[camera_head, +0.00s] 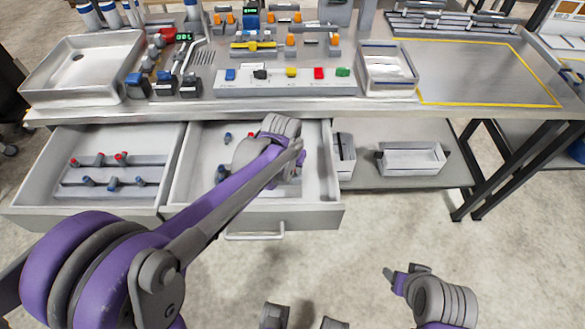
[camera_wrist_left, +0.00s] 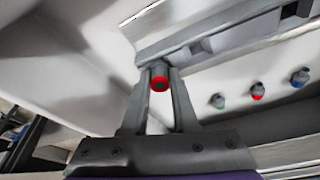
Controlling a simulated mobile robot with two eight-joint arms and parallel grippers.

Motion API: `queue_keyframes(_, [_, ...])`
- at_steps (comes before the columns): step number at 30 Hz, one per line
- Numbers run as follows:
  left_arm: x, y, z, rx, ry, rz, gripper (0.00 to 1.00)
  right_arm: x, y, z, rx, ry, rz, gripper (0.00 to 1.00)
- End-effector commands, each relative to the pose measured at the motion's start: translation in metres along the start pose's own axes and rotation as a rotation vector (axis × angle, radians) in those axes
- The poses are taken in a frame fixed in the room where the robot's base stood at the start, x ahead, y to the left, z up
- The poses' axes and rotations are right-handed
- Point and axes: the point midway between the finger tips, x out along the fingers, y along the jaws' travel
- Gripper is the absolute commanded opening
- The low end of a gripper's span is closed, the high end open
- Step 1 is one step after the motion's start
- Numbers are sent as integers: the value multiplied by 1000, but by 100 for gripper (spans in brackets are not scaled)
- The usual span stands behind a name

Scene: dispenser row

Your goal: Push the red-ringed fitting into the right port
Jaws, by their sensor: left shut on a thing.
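In the left wrist view my left gripper (camera_wrist_left: 161,84) is shut on a red-ringed fitting (camera_wrist_left: 160,84), a short grey piece with a red ring around its end. The fitting sits between the fingertips, beside a grey rail (camera_wrist_left: 215,42) with dark recesses. I cannot tell which recess is the right port, or whether the fitting touches the rail. In the head view my left arm reaches into the open middle drawer (camera_head: 190,190), and its wrist hides part of the contents. My right gripper (camera_head: 398,277) is low at the right, away from the drawers; its jaws are unclear.
The open left drawer (camera_head: 28,203) holds rails with red and blue fittings. The workbench edge (camera_head: 210,106) lies above the drawers.

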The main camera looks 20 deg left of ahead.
Motion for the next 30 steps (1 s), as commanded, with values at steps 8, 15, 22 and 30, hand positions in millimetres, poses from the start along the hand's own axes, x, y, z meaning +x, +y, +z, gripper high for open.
queue_keyframes(8, [14, 3, 10, 0, -19, 7, 0, 6, 0, 3, 0, -2, 0, 62])
queue_keyframes(15, [15, 3, 10, 0, -19, 8, 49, 6, 0, 3, 0, -2, 0, 62])
queue_keyframes(22, [3, 4, 10, 0, -16, 8, 62, 4, 0, 2, 0, -2, 0, 62])
queue_keyframes(30, [-57, 3, 9, 1, 1, 2, 62, -6, 0, -4, 0, 2, 0, 62])
